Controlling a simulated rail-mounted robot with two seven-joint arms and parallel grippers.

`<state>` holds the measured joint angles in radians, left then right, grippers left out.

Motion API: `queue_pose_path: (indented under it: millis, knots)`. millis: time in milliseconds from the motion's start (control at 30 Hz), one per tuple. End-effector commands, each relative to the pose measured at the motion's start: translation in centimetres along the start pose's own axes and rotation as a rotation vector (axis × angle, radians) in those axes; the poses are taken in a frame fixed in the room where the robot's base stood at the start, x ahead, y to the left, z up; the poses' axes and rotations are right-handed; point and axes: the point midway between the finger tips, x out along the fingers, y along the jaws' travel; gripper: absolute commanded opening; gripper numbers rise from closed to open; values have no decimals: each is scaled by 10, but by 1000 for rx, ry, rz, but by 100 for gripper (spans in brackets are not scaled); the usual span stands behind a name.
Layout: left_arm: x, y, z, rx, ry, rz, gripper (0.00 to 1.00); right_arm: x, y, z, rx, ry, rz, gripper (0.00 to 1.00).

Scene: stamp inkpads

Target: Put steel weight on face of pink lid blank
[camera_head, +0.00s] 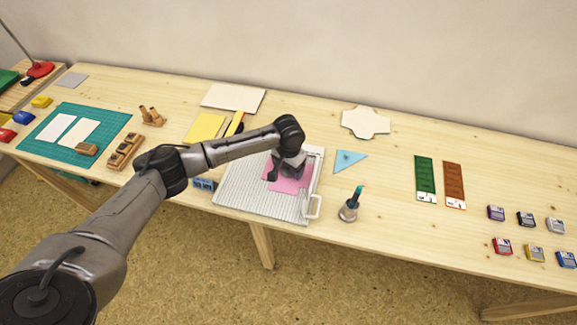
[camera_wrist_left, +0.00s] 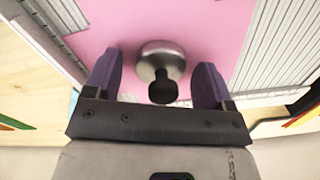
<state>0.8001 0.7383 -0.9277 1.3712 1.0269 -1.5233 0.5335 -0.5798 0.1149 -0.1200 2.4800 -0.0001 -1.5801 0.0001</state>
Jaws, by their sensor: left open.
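The pink lid blank (camera_head: 290,184) lies flat on the ribbed grey board (camera_head: 240,192) in the head view. It also fills much of the left wrist view (camera_wrist_left: 205,32). The steel weight (camera_wrist_left: 161,58), a round silver body with a black knob, stands upright on the pink face in the left wrist view. My left gripper (camera_wrist_left: 157,80) is open, its two purple fingers on either side of the knob and apart from it. In the head view my left gripper (camera_head: 287,170) is over the pink blank and hides the weight. My right gripper is not in view.
A white handle (camera_head: 314,207) sits at the board's right front corner. Several inkpads (camera_head: 526,219) are far right.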

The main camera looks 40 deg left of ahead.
Motion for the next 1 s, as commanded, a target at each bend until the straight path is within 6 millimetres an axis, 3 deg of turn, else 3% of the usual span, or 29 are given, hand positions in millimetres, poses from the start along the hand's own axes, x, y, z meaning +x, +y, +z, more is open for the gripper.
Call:
queue_pose_path:
  millis: [233, 700, 1000]
  knots:
    - [-3, 0, 0, 0, 2, -1, 77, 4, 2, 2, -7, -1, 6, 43]
    - [-85, 0, -1, 0, 2, 1, 77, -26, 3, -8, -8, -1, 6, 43]
    - [-118, 0, -1, -1, 1, 1, 77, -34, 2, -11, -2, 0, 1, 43]
